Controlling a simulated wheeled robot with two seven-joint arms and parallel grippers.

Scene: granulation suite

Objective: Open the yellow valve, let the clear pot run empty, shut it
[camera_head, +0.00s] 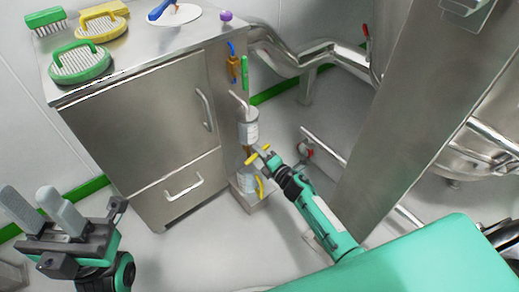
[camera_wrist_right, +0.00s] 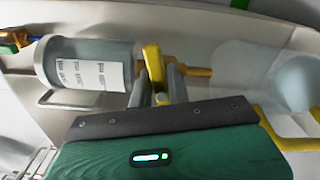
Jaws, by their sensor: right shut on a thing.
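The clear pot (camera_head: 248,128) with a white label is fixed at the right side of the steel cabinet; in the right wrist view the pot (camera_wrist_right: 85,64) lies sideways at left. The yellow valve (camera_head: 258,157) sits on the brass pipe under it. In the wrist view the handle of the yellow valve (camera_wrist_right: 153,62) stands across the brass pipe (camera_wrist_right: 190,70). My right gripper (camera_head: 264,158) is shut on this handle, its fingers (camera_wrist_right: 164,85) either side. A clear jug (camera_head: 248,183) with a yellow handle stands below. Liquid levels cannot be told. My left gripper (camera_head: 30,192) is open and empty.
The cabinet top holds green brushes (camera_head: 80,62), a yellow brush (camera_head: 101,24), a white disc with a blue-handled tool (camera_head: 173,14) and a purple ball (camera_head: 226,16). Steel pipes (camera_head: 320,56) and a broad steel column (camera_head: 410,110) stand at right. Floor before the cabinet is clear.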

